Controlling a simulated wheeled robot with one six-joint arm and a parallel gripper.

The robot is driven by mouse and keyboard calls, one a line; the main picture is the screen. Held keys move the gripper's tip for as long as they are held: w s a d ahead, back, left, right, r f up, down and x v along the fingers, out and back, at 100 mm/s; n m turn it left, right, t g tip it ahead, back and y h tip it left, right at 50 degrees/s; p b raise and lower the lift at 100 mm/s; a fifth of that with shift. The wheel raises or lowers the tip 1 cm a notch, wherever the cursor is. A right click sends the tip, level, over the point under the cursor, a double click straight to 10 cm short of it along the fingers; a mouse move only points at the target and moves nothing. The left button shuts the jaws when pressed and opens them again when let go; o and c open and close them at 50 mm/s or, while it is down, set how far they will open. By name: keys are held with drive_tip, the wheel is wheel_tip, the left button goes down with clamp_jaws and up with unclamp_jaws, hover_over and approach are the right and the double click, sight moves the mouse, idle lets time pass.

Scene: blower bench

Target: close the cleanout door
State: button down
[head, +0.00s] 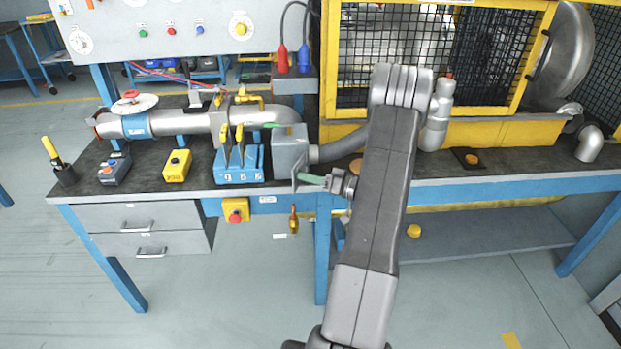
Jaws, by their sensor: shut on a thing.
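A grey box (290,148) stands on the bench at the right end of the metal pipe. The cleanout door (299,178) appears as a thin grey panel at the box's lower front, seen nearly edge-on and standing out from it. A green handle (312,178) sticks out to the right from the door. My gripper (329,182) is at the front edge of the bench, shut on the green handle. The fingertips are small here, and my arm stands to the right of them. The inside of the box is hidden from this side.
A grey hose (342,146) runs from the box behind my arm. A blue block with yellow-handled tools (238,166) and a yellow button box (177,166) stand left. A yellow-framed mesh guard (470,117) rises behind. The floor in front is mostly clear.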

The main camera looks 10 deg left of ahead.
sight(296, 180)
drive_tip(key=a+m+t+h+b, duration=0.1)
drive_tip(key=m+t+b, duration=0.1)
drive_tip(key=t, duration=0.1)
drive_tip(key=a+m+t+h+b, duration=0.2)
drive_tip(key=t, duration=0.1)
drive_tip(key=a+m+t+h+b, duration=0.1)
drive_tip(key=m+t+h+b, duration=0.1)
drive_tip(key=m+t+b, duration=0.1)
drive_tip(key=shift+s+a+f+t, duration=0.2)
drive_tip(key=shift+s+a+t, duration=0.05)
drive_tip(key=shift+t, duration=0.15)
drive_tip(key=m+t+h+b, duration=0.1)
drive_tip(key=a+m+t+h+b, duration=0.1)
drive_tip(key=h, duration=0.1)
drive_tip(key=m+h+b, duration=0.1)
drive_tip(key=shift+w+a+r+t+b, duration=0.1)
drive_tip(key=shift+w+a+t+b, duration=0.25)
drive_tip(key=shift+w+t, duration=0.05)
drive_tip(key=shift+w+a+r+m+t+h+b, duration=0.15)
drive_tip(key=shift+m+t+h+b, duration=0.1)
drive_tip(key=shift+m+h, duration=0.3)
drive_tip(key=shift+w+a+f+m+t+h+b, duration=0.1)
drive_tip(key=shift+a+m+t+h+b, duration=0.15)
drive_tip(key=shift+h, duration=0.4)
drive_tip(key=shift+w+a+r+m+t+h+b, duration=0.1)
drive_tip(key=shift+w+m+t+h+b, duration=0.15)
drive_tip(key=shift+m+h, duration=0.3)
drive_tip(key=shift+r+h, duration=0.1)
drive_tip(key=shift+h, duration=0.25)
